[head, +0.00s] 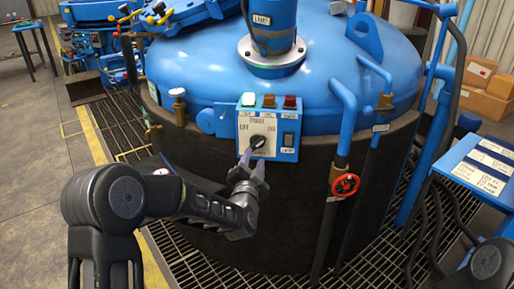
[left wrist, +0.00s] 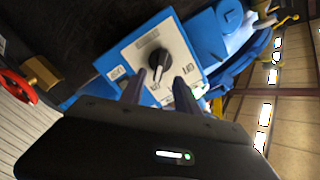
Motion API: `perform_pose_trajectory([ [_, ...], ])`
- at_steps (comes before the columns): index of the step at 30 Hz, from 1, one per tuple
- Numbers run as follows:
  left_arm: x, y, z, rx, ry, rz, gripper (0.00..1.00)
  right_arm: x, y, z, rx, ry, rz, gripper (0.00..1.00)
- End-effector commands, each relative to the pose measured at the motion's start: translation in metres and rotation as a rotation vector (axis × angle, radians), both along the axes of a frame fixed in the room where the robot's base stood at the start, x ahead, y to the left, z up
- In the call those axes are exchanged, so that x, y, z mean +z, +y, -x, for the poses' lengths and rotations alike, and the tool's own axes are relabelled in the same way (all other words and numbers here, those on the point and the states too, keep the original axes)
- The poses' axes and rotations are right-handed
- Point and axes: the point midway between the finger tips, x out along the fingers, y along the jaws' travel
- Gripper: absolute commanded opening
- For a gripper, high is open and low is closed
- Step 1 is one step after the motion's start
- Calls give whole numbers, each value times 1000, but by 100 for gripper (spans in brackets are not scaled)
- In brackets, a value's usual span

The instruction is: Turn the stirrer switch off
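The stirrer switch is a black rotary knob (head: 258,141) on a white plate of the blue control box (head: 287,152), fixed to the front of the furnace. "OFF" is printed left of the knob; the knob's exact setting is hard to read. In the left wrist view the knob (left wrist: 158,61) stands just beyond the fingertips. My left gripper (head: 252,163) is in front of the box, its two fingers apart with a gap between them. In the left wrist view the gripper (left wrist: 166,82) shows nothing held; contact with the knob cannot be told. My right gripper is out of view.
Green (head: 248,100), amber and red lamps sit atop the box; the green looks brightest. A red valve wheel (head: 345,185) and pipes stand right of it. A blue side table (head: 478,168) is at the far right. Floor grating surrounds the furnace.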

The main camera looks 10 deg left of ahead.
Motion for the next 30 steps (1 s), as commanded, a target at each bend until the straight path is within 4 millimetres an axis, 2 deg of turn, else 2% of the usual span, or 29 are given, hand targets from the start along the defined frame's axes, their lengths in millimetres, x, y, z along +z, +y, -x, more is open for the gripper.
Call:
perform_pose_trajectory([
  [10, 0, 6, -50, 1, 0, 2, 38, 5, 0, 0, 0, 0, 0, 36],
  [15, 0, 7, -67, 0, 0, 1, 38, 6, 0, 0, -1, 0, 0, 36],
  [25, 0, 8, -71, -1, 1, 1, 38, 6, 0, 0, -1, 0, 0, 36],
  [30, 0, 8, -71, -1, 1, 1, 25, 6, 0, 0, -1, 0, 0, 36],
])
